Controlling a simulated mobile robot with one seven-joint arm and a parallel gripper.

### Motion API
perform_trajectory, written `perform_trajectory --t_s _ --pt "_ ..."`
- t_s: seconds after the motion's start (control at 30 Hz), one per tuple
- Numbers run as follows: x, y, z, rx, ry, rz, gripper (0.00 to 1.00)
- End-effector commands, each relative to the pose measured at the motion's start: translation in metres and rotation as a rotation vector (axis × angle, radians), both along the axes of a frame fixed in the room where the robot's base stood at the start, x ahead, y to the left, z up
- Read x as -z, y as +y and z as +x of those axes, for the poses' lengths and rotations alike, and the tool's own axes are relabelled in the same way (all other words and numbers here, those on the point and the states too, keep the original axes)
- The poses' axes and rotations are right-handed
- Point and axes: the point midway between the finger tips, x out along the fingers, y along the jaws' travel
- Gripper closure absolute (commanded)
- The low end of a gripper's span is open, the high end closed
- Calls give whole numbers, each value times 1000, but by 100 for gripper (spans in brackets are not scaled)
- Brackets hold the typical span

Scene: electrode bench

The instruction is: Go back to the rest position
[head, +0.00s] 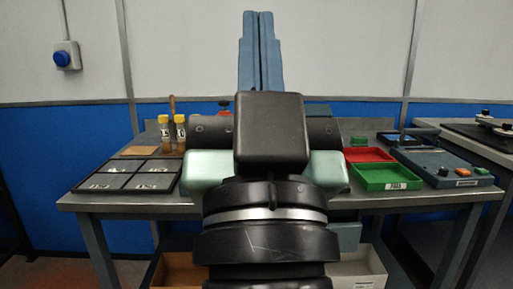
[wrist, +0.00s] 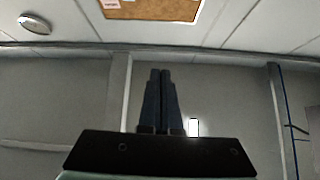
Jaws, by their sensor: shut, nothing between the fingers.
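My gripper (head: 260,14) is raised in front of the bench, its blue-grey fingers pointing up against the white wall panels. The fingers are shut against each other with nothing between them. In the wrist view my gripper (wrist: 161,72) points toward the wall and ceiling, with no object near its tips. My arm blocks the middle of the bench in the head view.
Boxes sit below. The air around my gripper is clear.

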Motion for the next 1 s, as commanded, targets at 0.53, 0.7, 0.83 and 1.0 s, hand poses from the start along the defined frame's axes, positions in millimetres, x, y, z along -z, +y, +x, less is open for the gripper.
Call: perform_trajectory --t_s 0.53,0.7,0.83,1.0 --pt "-184 2 -27 64 -67 -34 100" --pt "-236 2 -27 62 -66 -34 100" --pt "-276 2 -27 62 -66 -34 100" --pt "-328 2 -27 61 -66 -34 100"
